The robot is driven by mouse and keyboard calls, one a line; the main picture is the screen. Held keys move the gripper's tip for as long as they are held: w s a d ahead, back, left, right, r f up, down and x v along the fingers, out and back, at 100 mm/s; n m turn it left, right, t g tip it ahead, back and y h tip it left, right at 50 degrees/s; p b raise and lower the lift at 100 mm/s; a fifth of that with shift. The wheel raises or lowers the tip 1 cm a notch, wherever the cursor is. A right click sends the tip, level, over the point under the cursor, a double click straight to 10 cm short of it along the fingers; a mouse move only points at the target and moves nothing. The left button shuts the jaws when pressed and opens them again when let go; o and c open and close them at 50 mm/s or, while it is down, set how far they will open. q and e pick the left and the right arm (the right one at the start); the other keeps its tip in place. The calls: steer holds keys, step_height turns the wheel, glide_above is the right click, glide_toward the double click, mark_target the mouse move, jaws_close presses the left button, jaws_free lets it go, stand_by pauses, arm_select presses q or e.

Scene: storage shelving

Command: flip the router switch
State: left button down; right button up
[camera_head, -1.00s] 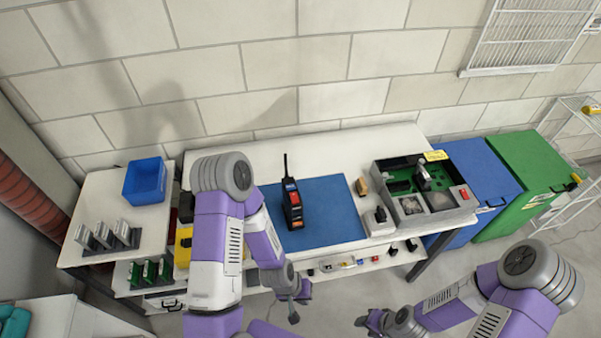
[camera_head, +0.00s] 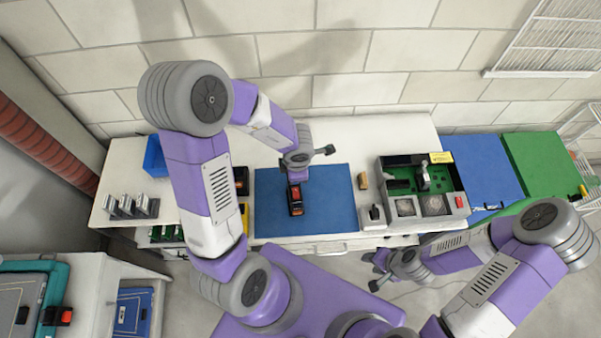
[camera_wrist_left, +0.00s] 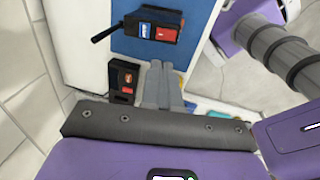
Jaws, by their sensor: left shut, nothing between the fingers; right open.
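The router is a black device (camera_head: 296,206) with a red-orange switch, lying on a blue mat (camera_head: 328,215) in the head view. Its upper part is hidden behind my left wrist. In the left wrist view the router (camera_wrist_left: 142,26) shows its antenna and red switch (camera_wrist_left: 166,36). My left gripper (camera_wrist_left: 160,66) is shut and empty, fingertips pointing toward the router with a visible gap in that view. Its fingers are hidden in the head view. My right gripper (camera_head: 373,271) is open and empty, in front of the table's front edge.
A black and red device (camera_wrist_left: 125,80) lies left of my left fingers in the wrist view. On the table right of the mat are a small black-topped device (camera_head: 373,216) and an open grey case (camera_head: 462,185). A blue bin (camera_head: 155,158) stands at the left.

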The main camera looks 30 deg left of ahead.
arm_select(q)
steer(key=b, duration=0.8)
glide_toward(296, 190)
steer(key=shift+n, duration=0.3)
steer(key=f, duration=0.6)
steer(key=shift+w+a+f, duration=0.2)
steer(key=shift+w+a, duration=0.1)
steer(key=shift+f, duration=0.2)
